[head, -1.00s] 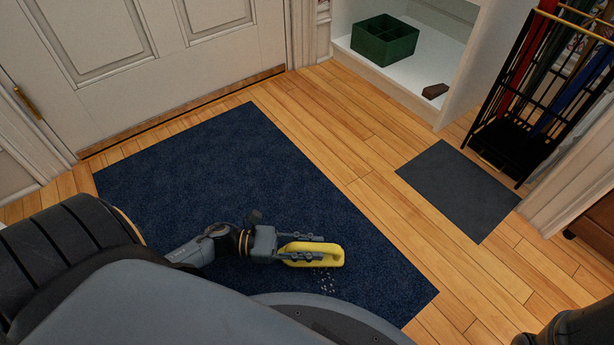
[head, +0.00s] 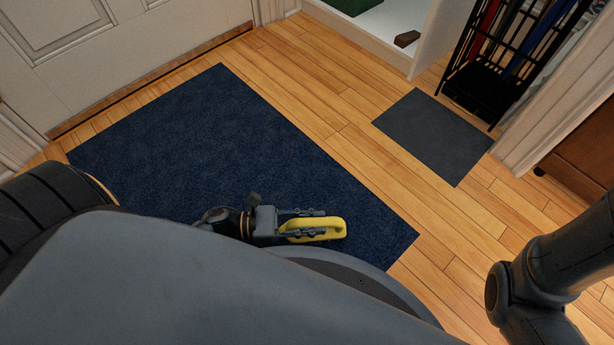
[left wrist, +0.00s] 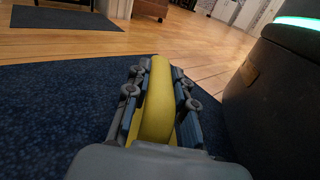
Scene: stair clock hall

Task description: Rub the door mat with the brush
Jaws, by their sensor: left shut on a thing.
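The dark blue door mat (head: 220,140) lies on the wooden floor in front of the door. My left gripper (head: 310,228) is low over the mat near its front right part, shut on the yellow brush (head: 333,228). In the left wrist view the yellow brush (left wrist: 157,105) sits between the two fingers, with the mat (left wrist: 50,115) behind and to the left. The brush's underside is hidden, so I cannot tell whether it touches the mat. My right arm shows at the lower right, but its gripper is out of the picture.
A small grey mat (head: 434,136) lies on the floor to the right. A black rack (head: 480,85) with umbrellas stands behind it. A white cubby (head: 385,30) holds a brown block (head: 407,38) and a green box (head: 350,5). Bare floor lies between the mats.

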